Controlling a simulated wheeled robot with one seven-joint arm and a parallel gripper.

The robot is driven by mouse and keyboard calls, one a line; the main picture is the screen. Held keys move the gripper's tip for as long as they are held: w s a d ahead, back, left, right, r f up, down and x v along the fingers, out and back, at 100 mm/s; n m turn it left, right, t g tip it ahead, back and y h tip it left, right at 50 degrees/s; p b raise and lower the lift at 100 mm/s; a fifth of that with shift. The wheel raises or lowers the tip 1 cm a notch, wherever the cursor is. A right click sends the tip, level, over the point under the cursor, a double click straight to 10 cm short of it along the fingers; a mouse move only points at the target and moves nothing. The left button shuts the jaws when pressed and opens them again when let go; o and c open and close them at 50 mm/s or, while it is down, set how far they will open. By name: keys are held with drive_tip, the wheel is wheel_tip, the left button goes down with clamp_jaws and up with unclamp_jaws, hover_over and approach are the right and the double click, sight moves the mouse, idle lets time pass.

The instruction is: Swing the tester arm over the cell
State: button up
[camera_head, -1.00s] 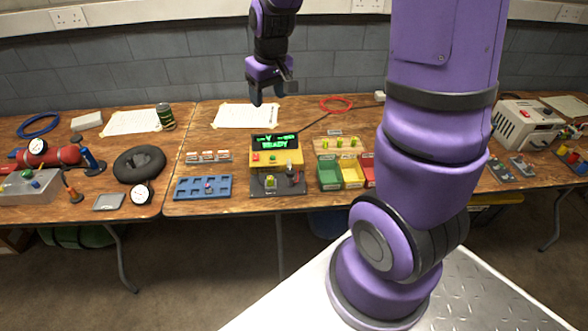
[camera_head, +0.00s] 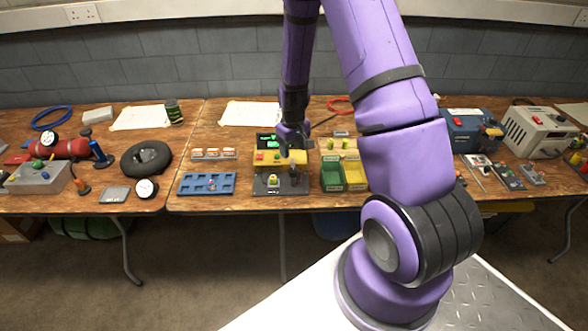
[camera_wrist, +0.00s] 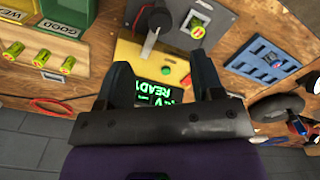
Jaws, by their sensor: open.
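The tester has a yellow body (camera_head: 262,158) with a dark display (camera_head: 267,141) and a grey base plate (camera_head: 268,191). The green display text, upside down in the wrist view, reads READY and is partly hidden by my gripper. A yellow-green cell (camera_wrist: 198,30) sits upright in the plate's holder. The tester arm (camera_wrist: 149,42), light with a black knob, stands beside the cell, apart from it. My gripper (camera_head: 288,150) is above the tester body. In the wrist view its two fingers (camera_wrist: 163,72) are apart and empty, short of the tester arm.
A blue tray (camera_head: 207,190) lies left of the tester. Green and yellow bins (camera_head: 331,182) stand close on the right, with several cells behind them. A black ring-shaped cushion (camera_head: 146,159) and a grey instrument box (camera_head: 537,130) are further off.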

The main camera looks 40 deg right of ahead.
sight(293, 170)
wheel_tip(293, 170, down, 9)
drive_tip(key=shift+f, duration=0.15)
idle(0.4)
clamp_jaws()
